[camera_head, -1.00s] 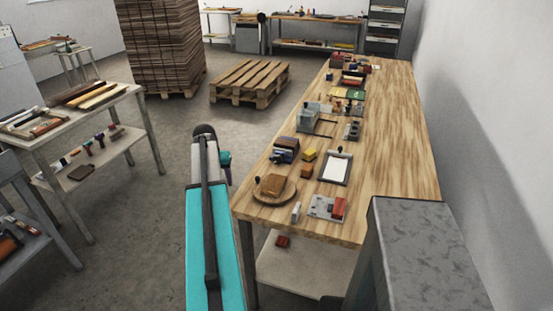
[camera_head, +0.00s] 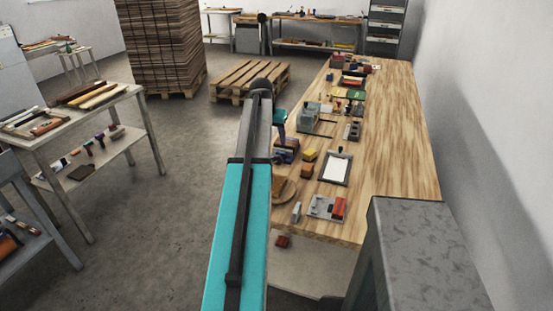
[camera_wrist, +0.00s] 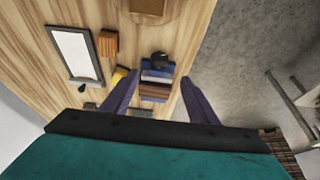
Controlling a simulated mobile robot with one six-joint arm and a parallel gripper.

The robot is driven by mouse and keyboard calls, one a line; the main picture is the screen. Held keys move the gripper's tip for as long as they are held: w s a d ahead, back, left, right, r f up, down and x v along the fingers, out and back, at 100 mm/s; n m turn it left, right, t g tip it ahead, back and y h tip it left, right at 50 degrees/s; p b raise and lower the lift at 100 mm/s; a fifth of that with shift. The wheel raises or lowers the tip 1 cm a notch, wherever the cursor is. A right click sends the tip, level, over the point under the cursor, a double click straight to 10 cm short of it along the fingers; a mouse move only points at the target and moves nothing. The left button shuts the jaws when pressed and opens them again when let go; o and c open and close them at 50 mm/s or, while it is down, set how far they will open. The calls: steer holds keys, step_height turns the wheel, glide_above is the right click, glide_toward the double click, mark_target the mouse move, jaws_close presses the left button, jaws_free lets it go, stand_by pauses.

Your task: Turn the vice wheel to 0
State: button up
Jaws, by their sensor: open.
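A small block-like device in dark blue and brown layers (camera_wrist: 156,84), apparently the vice, sits at the table's left edge. A round black knob (camera_wrist: 159,59), apparently its wheel, is at the end nearer the top of the wrist view. Any scale or mark on it is too small to read. The head view also shows the vice (camera_head: 286,155), partly hidden by my arm and gripper. My gripper (camera_wrist: 160,77) is open and empty. Its two purple fingers appear on either side of the vice in the wrist view; contact cannot be made out. The gripper also shows in the head view (camera_head: 282,134).
A yellow block (camera_head: 309,155), an orange block (camera_head: 306,171) and a clipboard (camera_head: 335,168) lie beside the vice. A round wooden board (camera_head: 285,190) is nearer, partly hidden by my arm. A grey-green device (camera_head: 308,119) stands beyond. The wooden table's right side (camera_head: 395,130) is clear.

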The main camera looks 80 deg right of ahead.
mark_target(277, 157)
steer(key=shift+f, duration=0.15)
steer(key=shift+p+x, duration=1.75)
steer(key=shift+x, duration=5.05)
steer(key=c, duration=1)
steer(key=shift+s+a, duration=0.15)
steer(key=shift+a, duration=0.15)
steer(key=shift+c, duration=0.2)
steer(key=shift+d, duration=0.25)
